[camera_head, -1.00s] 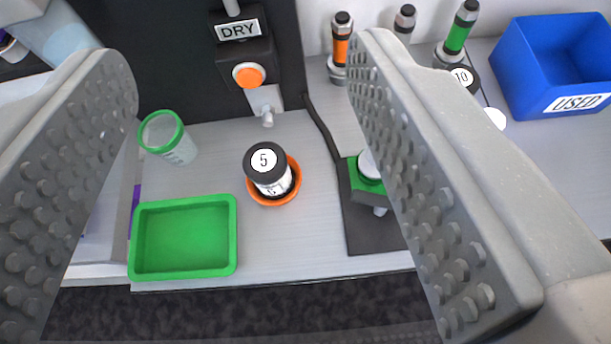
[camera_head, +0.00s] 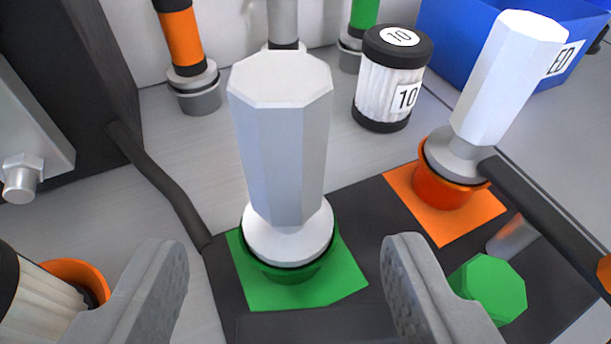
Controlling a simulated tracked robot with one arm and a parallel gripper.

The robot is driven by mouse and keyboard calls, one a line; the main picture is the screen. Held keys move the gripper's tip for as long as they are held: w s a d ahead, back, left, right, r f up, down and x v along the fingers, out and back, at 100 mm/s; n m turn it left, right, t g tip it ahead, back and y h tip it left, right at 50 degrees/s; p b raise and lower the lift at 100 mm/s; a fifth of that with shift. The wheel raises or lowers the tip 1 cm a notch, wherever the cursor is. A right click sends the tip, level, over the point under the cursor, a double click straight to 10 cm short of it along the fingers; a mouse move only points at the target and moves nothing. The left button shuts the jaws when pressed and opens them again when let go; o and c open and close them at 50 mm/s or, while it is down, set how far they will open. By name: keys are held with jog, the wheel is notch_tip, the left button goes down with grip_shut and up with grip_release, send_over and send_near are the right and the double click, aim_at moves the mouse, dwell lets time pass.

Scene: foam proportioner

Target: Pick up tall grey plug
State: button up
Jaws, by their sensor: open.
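A tall pale grey eight-sided plug (camera_head: 282,145) stands upright near the middle of the view. Its round flared base sits in a green cup (camera_head: 290,272) on a green square. A second pale grey eight-sided plug (camera_head: 510,75) stands to the right in an orange cup (camera_head: 443,192) on an orange square. My gripper (camera_head: 288,262) is open and empty. One finger is left of the green cup and one is right of it, both apart from the plug in the picture.
A black-capped canister marked 10 (camera_head: 393,75) stands behind, between the plugs. A dark pipe (camera_head: 545,222) and a green eight-sided knob (camera_head: 492,287) are at right. A dark hose (camera_head: 165,185) and an orange-ringed canister (camera_head: 30,305) are at left. A blue bin (camera_head: 450,30) is behind.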

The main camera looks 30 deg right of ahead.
aim_at(286, 154)
jog(key=x, duration=0.3)
jog(key=shift+s+f, duration=0.1)
jog(key=shift+x, duration=3.25)
jog(key=shift+a, duration=0.1)
jog(key=c, duration=1.1)
jog(key=shift+r, duration=0.3)
